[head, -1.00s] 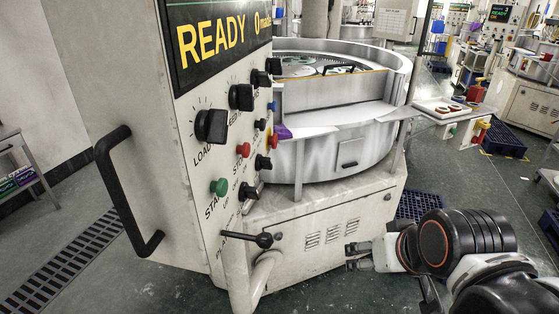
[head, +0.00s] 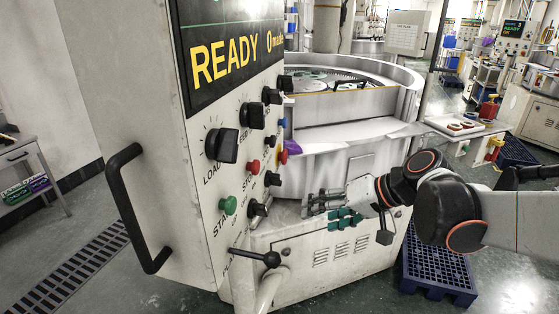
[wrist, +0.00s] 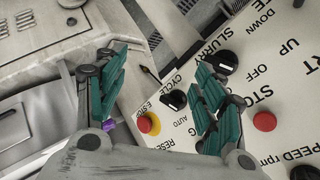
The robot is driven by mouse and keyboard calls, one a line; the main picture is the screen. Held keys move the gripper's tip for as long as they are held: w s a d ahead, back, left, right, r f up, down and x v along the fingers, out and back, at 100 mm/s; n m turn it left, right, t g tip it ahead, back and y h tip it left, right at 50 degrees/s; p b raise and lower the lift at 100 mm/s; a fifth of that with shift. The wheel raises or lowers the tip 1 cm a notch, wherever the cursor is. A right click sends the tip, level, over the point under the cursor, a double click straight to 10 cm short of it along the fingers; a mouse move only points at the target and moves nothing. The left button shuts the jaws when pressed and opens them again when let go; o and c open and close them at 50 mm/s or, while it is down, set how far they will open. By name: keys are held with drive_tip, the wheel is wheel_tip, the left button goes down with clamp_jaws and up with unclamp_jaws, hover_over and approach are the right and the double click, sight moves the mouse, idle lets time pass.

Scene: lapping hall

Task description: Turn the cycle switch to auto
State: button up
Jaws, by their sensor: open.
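The cycle switch is a small black knob (wrist: 173,100) on the sloped cream panel, beside the words CYCLE and AUTO in the wrist view. A pale mark shows on it, but I cannot tell its setting. In the head view the knob (head: 273,179) faces right, partly edge-on. My gripper (head: 327,211) is open and empty, in front of the panel's right side. In the wrist view its teal fingers (wrist: 162,70) stand apart, with the switch between them in the picture, nearer the right finger. I see no contact.
The slurry knob (wrist: 224,62) is beside the right finger. A red emergency stop on yellow (wrist: 149,123) and a red stop button (wrist: 265,121) are close by. A black ball-ended lever (head: 270,259) juts out below. The lapping machine's drum (head: 345,150) stands behind my gripper.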

sight(279, 178)
drive_tip(key=w+d+n+y+p, duration=0.1)
drive_tip(key=w+d+n+y, duration=0.2)
drive_tip(key=w+y, duration=0.7)
drive_tip(key=shift+g+h, duration=0.3)
drive_tip(key=shift+h, duration=0.2)
drive_tip(key=x, duration=0.4)
drive_tip(key=w+b+x, duration=0.1)
drive_tip(key=x, duration=0.4)
drive_tip(key=b+x, duration=0.1)
drive_tip(key=x, duration=0.4)
drive_tip(key=shift+w+d, duration=0.1)
drive_tip(key=shift+w, duration=0.1)
drive_tip(key=shift+m, duration=0.3)
drive_tip(key=c, duration=1.1)
